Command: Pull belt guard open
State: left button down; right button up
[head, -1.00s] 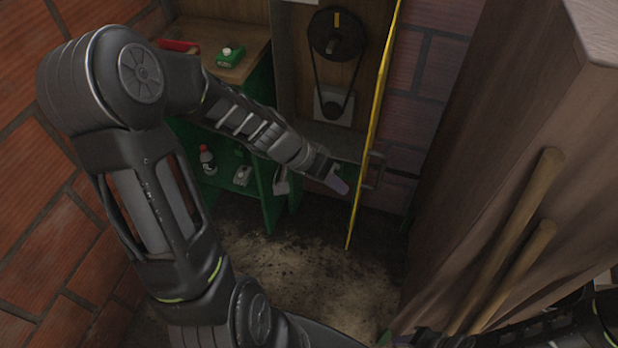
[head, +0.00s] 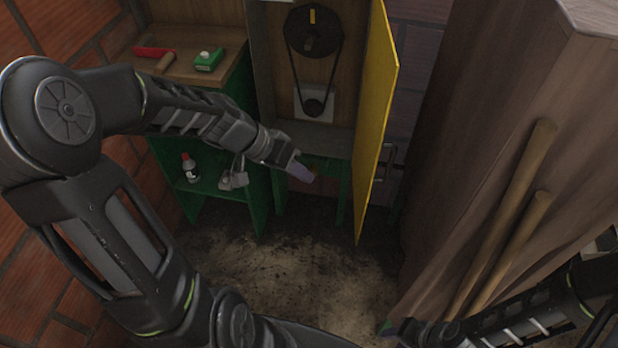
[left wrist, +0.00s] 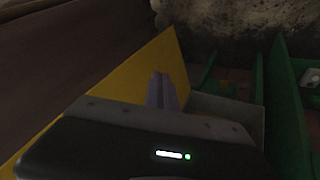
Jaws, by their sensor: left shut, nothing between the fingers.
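The yellow belt guard (head: 378,110) stands swung out at the right side of the pulley housing, its broad face showing in the head view. The belt and pulleys (head: 314,32) are exposed. My left gripper (head: 302,173) is shut and empty below the housing, left of the guard and apart from it in the head view. In the left wrist view my shut fingers (left wrist: 160,90) show in front of the yellow guard (left wrist: 130,78). My right gripper (head: 388,330) is small and dark at the bottom of the head view; its jaws are not clear.
A green shelf (head: 262,195) with a bottle (head: 189,168) and a padlock (head: 238,172) stands left of the housing. A wooden cabinet (head: 480,130) with two wooden poles (head: 505,220) crowds the right side. The dirt floor (head: 290,250) between them is clear.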

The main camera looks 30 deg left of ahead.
pick_arm(q)
jog(key=v, duration=0.3)
jog(key=s+v, duration=0.1)
jog(key=v, duration=0.1)
jog(key=shift+d+r, duration=0.2)
jog(key=shift+d, duration=0.1)
jog(key=shift+f, duration=0.1)
